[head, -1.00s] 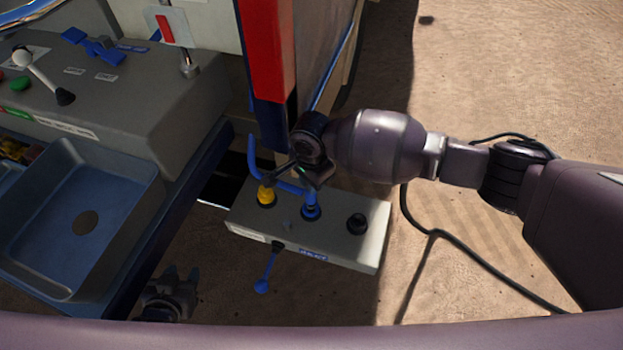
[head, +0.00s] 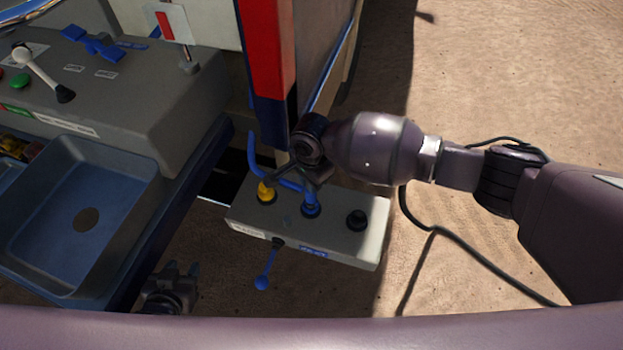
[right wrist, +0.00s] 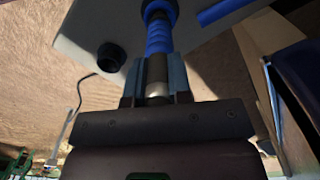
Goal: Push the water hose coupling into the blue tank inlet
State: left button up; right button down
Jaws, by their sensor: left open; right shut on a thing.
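The blue tank inlet (head: 311,209) is a blue ring on top of a pale grey box, between a yellow fitting and a black one. My right gripper (head: 316,178) is right above it, shut on the water hose coupling. In the right wrist view the coupling (right wrist: 157,72), with a metal band, sits between the fingers (right wrist: 157,88). A ribbed blue part (right wrist: 158,38) runs from it to the dark blue ring of the inlet (right wrist: 158,10). I cannot tell how deep it sits. My left gripper (head: 182,272) is open and empty at lower left.
The yellow fitting (head: 266,192) and black fitting (head: 357,220) flank the inlet on the box (head: 340,245). A blue pipe (head: 253,160) bends close beside my right gripper. A blue lever (head: 263,277) hangs in front. A blue sink (head: 85,215) stands left.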

jog(key=shift+f, duration=0.45)
dwell(0.3)
jog(key=shift+f+p, duration=0.3)
jog(key=shift+f, duration=0.05)
dwell(0.4)
jog(key=c, duration=1)
grip_release()
jog(key=shift+o, duration=0.2)
jog(key=shift+r, duration=0.15)
notch_tip(320, 180, up, 10)
jog(key=shift+r+p, duration=0.25)
jog(key=shift+p, duration=0.85)
